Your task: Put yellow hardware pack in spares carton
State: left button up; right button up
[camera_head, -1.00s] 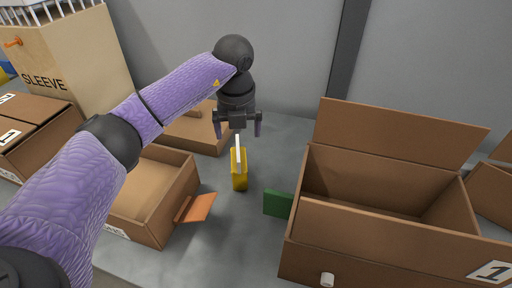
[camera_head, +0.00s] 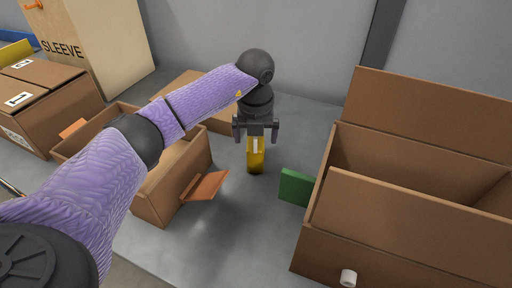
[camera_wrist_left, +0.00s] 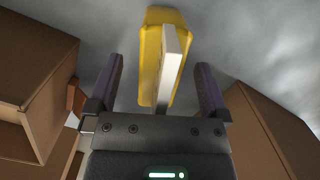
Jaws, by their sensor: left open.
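The yellow hardware pack (camera_head: 255,160) stands on the grey table between the cartons, with a white strip along its top. My left gripper (camera_head: 256,139) is above it, pointing down, with its fingers either side of the pack's upper part. In the left wrist view the pack (camera_wrist_left: 151,60) lies between and beyond the open fingers (camera_wrist_left: 160,85), with a gap on both sides. My right gripper is out of view.
A green block (camera_head: 296,187) sits against the right carton. An orange flap (camera_head: 205,186) sticks out beside the left carton. A closed carton (camera_head: 50,108) and a tall SLEEVE box (camera_head: 95,45) stand at far left. Bare table lies in front of the pack.

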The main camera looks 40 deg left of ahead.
pick_arm(q)
jog(key=shift+f, duration=0.2)
jog(key=shift+c, duration=0.3)
grip_shut()
jog(key=shift+r, duration=0.1)
notch_tip(320, 180, up, 10)
jog(key=p, duration=0.5)
jog(key=shift+r, duration=0.2)
